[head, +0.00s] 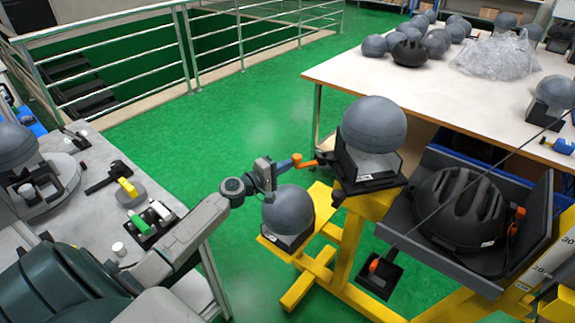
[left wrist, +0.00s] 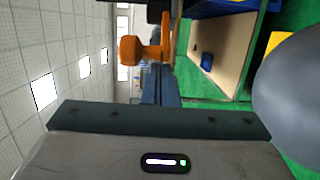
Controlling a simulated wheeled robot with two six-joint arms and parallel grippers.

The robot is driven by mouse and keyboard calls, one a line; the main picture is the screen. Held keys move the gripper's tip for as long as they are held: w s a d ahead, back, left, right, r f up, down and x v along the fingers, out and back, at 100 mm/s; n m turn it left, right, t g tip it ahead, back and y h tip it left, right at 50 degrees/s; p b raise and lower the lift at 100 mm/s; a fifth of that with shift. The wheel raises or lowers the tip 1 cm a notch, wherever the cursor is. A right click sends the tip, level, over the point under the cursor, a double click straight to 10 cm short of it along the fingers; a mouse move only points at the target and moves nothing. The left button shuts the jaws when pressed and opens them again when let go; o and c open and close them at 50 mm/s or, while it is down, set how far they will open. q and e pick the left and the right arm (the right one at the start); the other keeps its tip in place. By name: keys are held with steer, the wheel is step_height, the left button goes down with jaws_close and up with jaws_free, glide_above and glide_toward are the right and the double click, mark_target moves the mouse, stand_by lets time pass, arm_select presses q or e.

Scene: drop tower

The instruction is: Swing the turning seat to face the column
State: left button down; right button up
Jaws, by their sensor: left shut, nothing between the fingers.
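The turning seat (head: 366,170) appears to be the dark bracket on the yellow frame, carrying a grey ball-shaped headform (head: 374,124). An orange handle (head: 303,161) sticks out from its left side. My left gripper (head: 288,164) is shut and empty, its tips close beside the handle; I cannot tell whether they touch. In the left wrist view, the orange handle (left wrist: 130,49) stands just beyond the closed fingers (left wrist: 161,88). A pale scale (head: 541,266) at the lower right seems to belong to the column, which is mostly out of view. My right gripper is not in view.
A second grey headform (head: 288,209) sits on a yellow stand just below my left gripper. A black helmet (head: 459,207) lies in a dark tray on the right. A white table (head: 445,92) with headforms stands behind. Green floor (head: 230,125) is clear behind my arm.

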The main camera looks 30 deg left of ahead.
arm_select(q)
steer(key=s+d+y+p, duration=0.1)
steer(key=s+d+n+y+p, duration=0.1)
steer(key=p, duration=0.1)
steer(key=s+d+n+y+p, duration=0.1)
steer(key=p, duration=0.1)
steer(key=shift+s+r+t, duration=0.15)
steer(key=shift+r+t, duration=0.1)
steer(key=shift+t, duration=0.05)
steer(key=s+d+n+g+y+p, duration=0.1)
steer(key=s+d+n+y+p, duration=0.4)
steer(key=s+d+y+p, duration=0.1)
steer(key=d+y+p, duration=0.1)
steer(key=d+y, duration=0.1)
steer(key=d, duration=0.1)
steer(key=shift+d+f+n+y+p, duration=0.15)
steer(key=shift+f+n+y+p, duration=0.1)
steer(key=shift+n+y+p, duration=0.05)
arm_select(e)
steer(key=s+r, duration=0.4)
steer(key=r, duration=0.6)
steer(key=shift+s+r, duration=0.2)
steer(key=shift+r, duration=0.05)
